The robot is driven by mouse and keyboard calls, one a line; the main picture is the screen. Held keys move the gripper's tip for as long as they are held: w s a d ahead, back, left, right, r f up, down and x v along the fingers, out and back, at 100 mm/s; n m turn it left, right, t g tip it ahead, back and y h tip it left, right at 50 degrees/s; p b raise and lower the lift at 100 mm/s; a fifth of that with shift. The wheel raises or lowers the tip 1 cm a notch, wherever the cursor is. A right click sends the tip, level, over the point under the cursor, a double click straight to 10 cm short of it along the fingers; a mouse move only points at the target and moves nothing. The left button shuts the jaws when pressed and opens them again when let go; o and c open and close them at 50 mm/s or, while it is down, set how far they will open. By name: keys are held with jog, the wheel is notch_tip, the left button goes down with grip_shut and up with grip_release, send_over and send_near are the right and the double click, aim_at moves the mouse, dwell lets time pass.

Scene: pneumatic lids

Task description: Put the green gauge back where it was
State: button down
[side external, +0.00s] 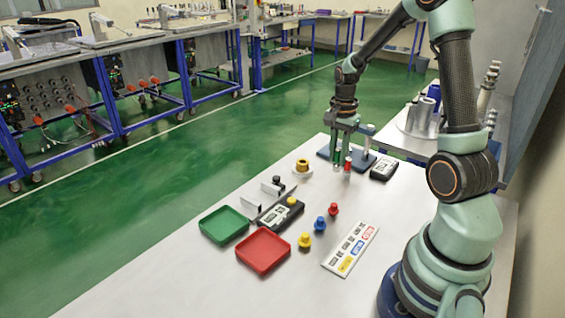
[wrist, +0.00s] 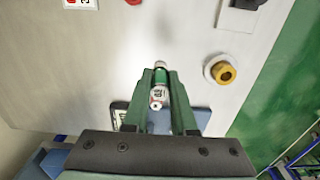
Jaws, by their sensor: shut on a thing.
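My gripper (side external: 342,167) is shut on the green gauge, a small cylinder whose red end (side external: 347,163) shows between the fingers in the side external view. In the wrist view my gripper (wrist: 160,80) has its fingers on both sides of the green gauge (wrist: 160,76), which has a green band, a pale red end and a white marked part. It appears held above the table, near the blue base plate (side external: 327,154) with an upright post (side external: 366,142). The plate also shows below the gauge in the wrist view (wrist: 201,117). I cannot tell the gap to the table.
A black meter (side external: 384,168) lies right of the plate. A brass ring on a white base (side external: 302,168) stands left. Farther forward are a black display device (side external: 277,215), green tray (side external: 224,224), red tray (side external: 263,250), yellow, blue and red knobs (side external: 320,223), and a label strip (side external: 350,248).

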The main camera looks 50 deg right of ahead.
aim_at(336, 170)
jog(key=shift+f, duration=3.25)
jog(key=shift+f, duration=0.1)
jog(key=c, duration=0.7)
grip_release()
jog(key=shift+c, duration=0.2)
notch_tip(336, 170, up, 12)
jog(key=shift+r, duration=0.1)
jog(key=s+a+r+n+t, duration=0.2)
jog(key=a+r+n, duration=0.3)
jog(key=a+n, duration=0.4)
jog(key=s+a+r+n+t, duration=0.2)
jog(key=a+r+n, duration=0.3)
jog(key=a+n, duration=0.4)
jog(key=shift+a+t, duration=0.8)
jog(key=shift+a, duration=0.95)
